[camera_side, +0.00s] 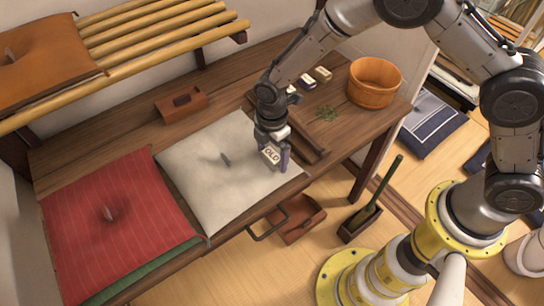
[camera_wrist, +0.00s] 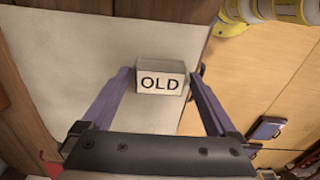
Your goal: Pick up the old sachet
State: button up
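The old sachet (camera_wrist: 161,80) is a small pale block with "OLD" in black letters. In the side view the sachet (camera_side: 270,155) is at the right part of the cream cushion (camera_side: 205,195). My gripper (camera_side: 274,162) points down with one finger on each side of it. In the wrist view the purple fingers of my gripper (camera_wrist: 160,74) flank the sachet closely, with the tips beside its left and right ends. I cannot tell whether they press on it, or whether it rests on the cushion or hangs just above.
A red striped cushion (camera_side: 115,220) lies left of the cream one on the wooden table (camera_side: 130,125). A slatted bench (camera_side: 150,40) overhangs at upper left.

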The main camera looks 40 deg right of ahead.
jog(key=c, duration=1)
jog(key=shift+r, duration=0.1)
